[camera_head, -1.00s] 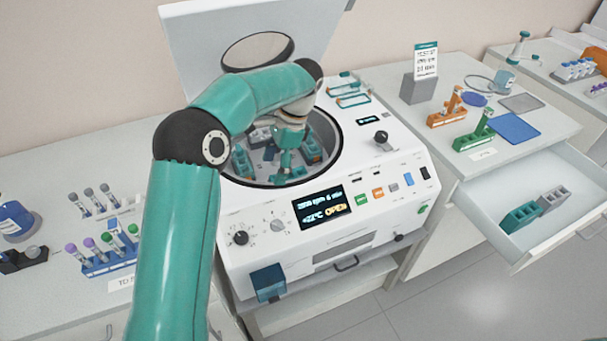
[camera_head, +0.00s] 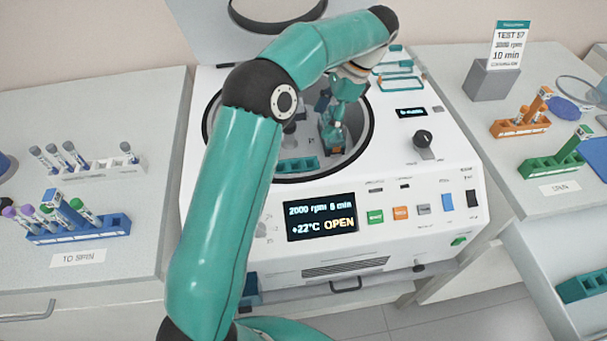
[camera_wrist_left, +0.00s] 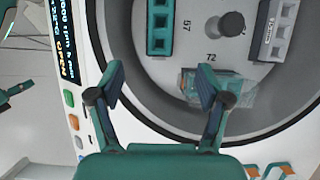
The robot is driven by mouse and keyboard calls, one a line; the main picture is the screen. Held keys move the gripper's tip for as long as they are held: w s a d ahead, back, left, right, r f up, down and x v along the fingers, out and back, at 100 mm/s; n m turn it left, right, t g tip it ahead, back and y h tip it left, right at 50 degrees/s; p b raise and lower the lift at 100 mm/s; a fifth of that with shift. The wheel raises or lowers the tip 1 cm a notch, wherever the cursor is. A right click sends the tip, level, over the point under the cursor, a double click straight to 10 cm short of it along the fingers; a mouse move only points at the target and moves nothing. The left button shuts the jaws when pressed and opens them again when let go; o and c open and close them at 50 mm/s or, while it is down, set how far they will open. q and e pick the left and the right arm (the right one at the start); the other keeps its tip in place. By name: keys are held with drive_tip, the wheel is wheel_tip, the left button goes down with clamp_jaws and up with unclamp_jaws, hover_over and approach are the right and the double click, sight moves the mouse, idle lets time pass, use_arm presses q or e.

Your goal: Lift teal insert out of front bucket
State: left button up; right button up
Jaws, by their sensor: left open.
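The centrifuge bowl is open, with a teal insert (camera_head: 298,164) at its front, low in the bowl. In the left wrist view this teal insert (camera_wrist_left: 160,28) shows its row of openings at the top, left of the dark hub (camera_wrist_left: 231,25). My left gripper (camera_head: 338,118) is over the right part of the bowl in the head view. In the left wrist view the left gripper (camera_wrist_left: 160,82) is open, with nothing between its fingertips; the teal insert is beyond them. A teal and orange item (camera_wrist_left: 218,84) shows partly behind one finger. My right gripper is not in view.
The bowl rim (camera_head: 370,130) surrounds the gripper. A grey insert (camera_wrist_left: 277,30) stands across the hub. The raised lid (camera_head: 205,30) is behind. Racks stand on both side benches, including a blue rack (camera_head: 80,228) and a green rack (camera_head: 550,165). An open drawer (camera_head: 560,240) is at right.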

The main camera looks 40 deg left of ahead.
use_arm(q)
hover_over(297, 163)
drive_tip(key=w+d, duration=0.1)
drive_tip(key=d, duration=0.2)
wheel_tip(297, 163, down, 10)
drive_tip(key=r, duration=0.1)
drive_tip(key=x, duration=0.5)
drive_tip(key=shift+s+a+f+p, duration=0.1)
drive_tip(key=shift+a+p, duration=0.25)
drive_tip(key=shift+a, duration=0.1)
drive_tip(key=shift+f, duration=0.45)
drive_tip(key=shift+a, duration=0.1)
drive_tip(key=c, duration=1.2)
drive_tip(key=shift+r, duration=0.2)
drive_tip(key=shift+r, duration=0.6)
wheel_tip(297, 163, up, 19)
drive_tip(key=shift+f, duration=0.25)
